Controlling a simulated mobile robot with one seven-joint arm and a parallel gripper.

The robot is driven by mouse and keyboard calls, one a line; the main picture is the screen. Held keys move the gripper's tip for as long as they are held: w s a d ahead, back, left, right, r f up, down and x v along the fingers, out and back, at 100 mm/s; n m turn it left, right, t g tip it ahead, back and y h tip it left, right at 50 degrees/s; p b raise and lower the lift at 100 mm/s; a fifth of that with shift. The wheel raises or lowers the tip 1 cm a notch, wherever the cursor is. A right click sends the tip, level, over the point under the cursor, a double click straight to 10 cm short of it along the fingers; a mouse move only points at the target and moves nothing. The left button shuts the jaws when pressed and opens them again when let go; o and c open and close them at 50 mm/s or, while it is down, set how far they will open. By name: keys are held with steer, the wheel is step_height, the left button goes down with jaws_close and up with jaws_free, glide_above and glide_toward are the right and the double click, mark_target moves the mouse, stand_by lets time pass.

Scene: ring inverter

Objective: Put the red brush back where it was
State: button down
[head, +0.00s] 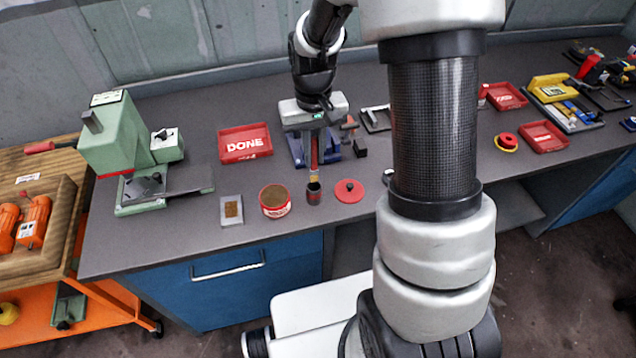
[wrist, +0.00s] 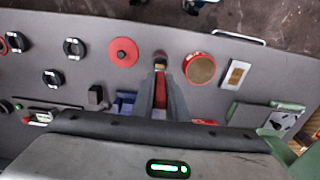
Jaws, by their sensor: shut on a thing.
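A grey plate with a tan pad (head: 232,210) lies farther left. A red DONE tray (head: 245,143) and a green machine (head: 118,145) are behind and left.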

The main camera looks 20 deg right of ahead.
mark_target(314, 169)
step_height(314, 169, down, 8)
steer(key=shift+r, duration=0.25)
steer(key=shift+f, duration=0.2)
steer(key=c, duration=1.7)
jaws_free()
steer(key=shift+c, duration=0.2)
